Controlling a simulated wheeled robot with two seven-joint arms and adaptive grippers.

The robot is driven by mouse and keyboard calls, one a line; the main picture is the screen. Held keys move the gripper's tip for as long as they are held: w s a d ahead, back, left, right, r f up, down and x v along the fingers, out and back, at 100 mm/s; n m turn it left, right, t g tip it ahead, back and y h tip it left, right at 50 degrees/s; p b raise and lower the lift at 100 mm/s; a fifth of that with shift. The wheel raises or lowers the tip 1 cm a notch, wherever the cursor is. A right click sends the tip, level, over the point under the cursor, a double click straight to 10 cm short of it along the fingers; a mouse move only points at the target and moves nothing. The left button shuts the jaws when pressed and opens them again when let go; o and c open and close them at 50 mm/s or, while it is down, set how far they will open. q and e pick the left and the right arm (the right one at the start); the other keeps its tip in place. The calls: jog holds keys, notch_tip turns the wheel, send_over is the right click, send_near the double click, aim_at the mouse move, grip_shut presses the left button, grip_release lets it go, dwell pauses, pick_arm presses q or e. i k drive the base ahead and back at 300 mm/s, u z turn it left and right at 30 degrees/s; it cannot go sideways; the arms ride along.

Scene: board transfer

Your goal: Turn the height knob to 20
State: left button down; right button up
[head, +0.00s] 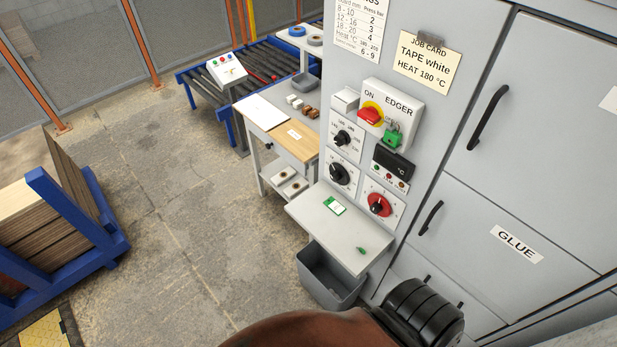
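The edger's control panel is on the grey cabinet right of centre in the head view. It carries a small black knob (343,138) at the top, a larger black knob (339,174) below it, and a red knob (380,205) at lower right. Their labels and scales are too small to read, so I cannot tell which is the height knob or where it points. Neither of my grippers is in view.
A dark display (393,163) shows "°C". A job card (428,62) reads TAPE white, HEAT 180 °C. A grey shelf (325,227) juts out below the knobs, above a grey bin (328,283).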

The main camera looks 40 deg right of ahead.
aim_at(338, 175)
jog(key=i, duration=3.15)
jog(key=z, duration=3.1)
